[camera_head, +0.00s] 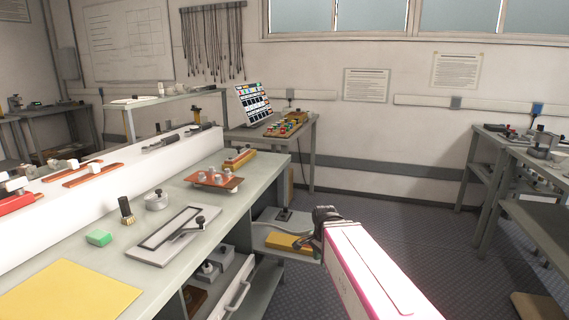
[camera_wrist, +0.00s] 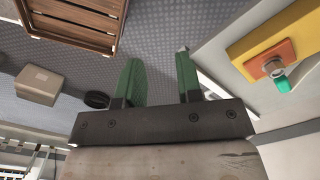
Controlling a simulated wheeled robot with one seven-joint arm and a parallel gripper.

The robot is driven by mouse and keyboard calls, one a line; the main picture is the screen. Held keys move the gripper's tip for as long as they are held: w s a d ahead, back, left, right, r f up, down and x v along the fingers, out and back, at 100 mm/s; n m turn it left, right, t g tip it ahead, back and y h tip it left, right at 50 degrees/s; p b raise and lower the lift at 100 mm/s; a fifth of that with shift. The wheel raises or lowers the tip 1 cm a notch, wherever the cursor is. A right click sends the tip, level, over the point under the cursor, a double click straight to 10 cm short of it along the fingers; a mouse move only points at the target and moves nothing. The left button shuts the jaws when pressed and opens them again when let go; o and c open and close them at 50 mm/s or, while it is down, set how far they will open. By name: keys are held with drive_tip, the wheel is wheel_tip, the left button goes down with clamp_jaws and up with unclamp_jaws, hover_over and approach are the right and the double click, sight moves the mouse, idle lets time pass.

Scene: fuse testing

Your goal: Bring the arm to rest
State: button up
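My arm reaches in from the lower right in the head view, a white and pink link ending in a dark wrist part near the bench's right end. In the wrist view my gripper (camera_wrist: 157,64) has two green fingers standing apart, with only floor between them. It holds nothing. In the head view the fingers cannot be made out clearly. The gripper hangs over the aisle, beside the bench (camera_head: 150,285) and apart from its top.
The bench carries a grey clamp plate (camera_head: 172,236), a green block (camera_head: 98,238) and a yellow mat (camera_head: 70,290). An open drawer (camera_head: 238,290) juts out below. In the wrist view a wooden crate (camera_wrist: 75,22) and a cardboard box (camera_wrist: 38,85) stand on the floor. The aisle is mostly clear.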

drive_tip(key=s+d+f+n, duration=0.2)
drive_tip(key=d+f+n, duration=0.3)
drive_tip(key=f+n, duration=0.3)
drive_tip(key=shift+s+d+n, duration=0.25)
drive_tip(key=shift+d+n, duration=0.15)
drive_tip(key=shift+n, duration=1.4)
